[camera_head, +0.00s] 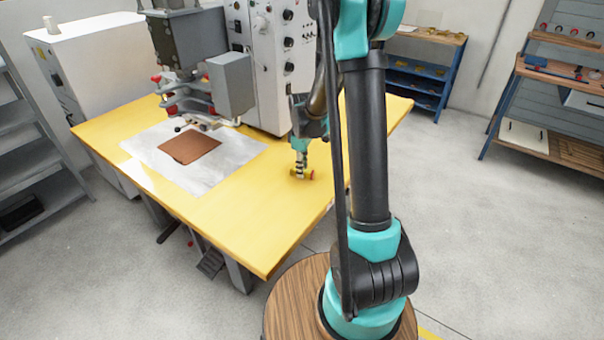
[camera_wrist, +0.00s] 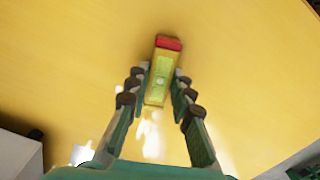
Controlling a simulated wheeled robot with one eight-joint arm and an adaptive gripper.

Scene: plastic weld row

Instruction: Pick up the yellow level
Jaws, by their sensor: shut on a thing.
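The yellow level (camera_wrist: 161,78) is a small yellow block with a red end. In the wrist view it lies between the fingers of my gripper (camera_wrist: 159,82), with its red end pointing away from the palm. The fingers press on its two long sides. In the head view my gripper (camera_head: 300,172) points down at the yellow table, and the level (camera_head: 309,174) shows small at the fingertips with its red end to the right. I cannot tell whether the level touches the table or is just above it.
The yellow table (camera_head: 245,225) carries a grey welding machine (camera_head: 180,45) and a white control cabinet (camera_head: 270,60) behind my gripper. A brown sheet (camera_head: 189,147) lies on a white sheet (camera_head: 150,152) to the left. The table's front part is clear.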

